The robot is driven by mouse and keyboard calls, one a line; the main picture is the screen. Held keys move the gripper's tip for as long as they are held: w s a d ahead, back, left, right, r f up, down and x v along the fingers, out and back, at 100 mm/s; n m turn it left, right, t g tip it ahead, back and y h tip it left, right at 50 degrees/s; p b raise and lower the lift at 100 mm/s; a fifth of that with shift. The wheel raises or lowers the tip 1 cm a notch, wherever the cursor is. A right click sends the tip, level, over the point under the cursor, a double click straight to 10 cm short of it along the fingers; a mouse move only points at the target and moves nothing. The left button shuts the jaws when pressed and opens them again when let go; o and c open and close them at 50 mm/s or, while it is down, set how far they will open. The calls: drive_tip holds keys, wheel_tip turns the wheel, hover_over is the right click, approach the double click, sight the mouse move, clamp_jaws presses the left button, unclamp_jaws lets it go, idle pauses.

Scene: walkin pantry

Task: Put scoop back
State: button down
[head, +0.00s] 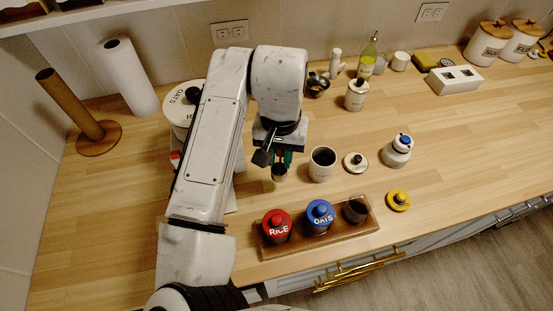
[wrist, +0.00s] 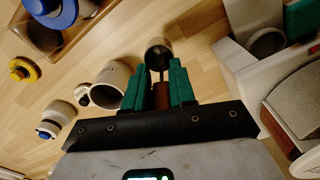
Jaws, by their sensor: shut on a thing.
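My gripper (head: 280,157) is shut on the scoop, over the counter at the middle of the head view. In the wrist view, the green fingers (wrist: 161,88) close on the scoop's brown handle, and its dark round bowl (wrist: 158,52) points away. The bowl also shows just below the fingers in the head view (head: 279,173). An open white canister (head: 322,165) with a dark inside stands just right of the scoop, apart from it; in the wrist view it is left of the fingers (wrist: 111,85). A white lid with a dark knob (head: 355,163) lies beside that canister.
A wooden tray (head: 330,237) holds a red RICE jar (head: 276,226), a blue OATS jar (head: 320,216) and an open dark jar (head: 356,210). A yellow lid (head: 398,200) and blue-knobbed white jar (head: 397,151) stand right. My arm partly hides a large OATS canister (head: 180,110).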

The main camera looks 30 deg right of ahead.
sight(277, 164)
drive_tip(key=shift+w+f, duration=0.5)
drive_tip(key=shift+f, duration=0.05)
drive_tip(key=shift+w+d+f+p, duration=0.15)
drive_tip(key=shift+f+p, duration=0.15)
drive_tip(key=shift+f, duration=0.65)
drive_tip(key=shift+w+a+f+p, duration=0.1)
drive_tip(key=shift+f+p, duration=0.2)
drive_tip(key=shift+f, duration=0.6)
drive_tip(key=shift+f, duration=0.1)
drive_tip(key=c, duration=0.9)
unclamp_jaws()
drive_tip(key=shift+c, duration=0.2)
wheel_tip(277, 164, up, 12)
drive_tip(key=shift+r+b, duration=0.15)
drive_tip(key=shift+b, duration=0.75)
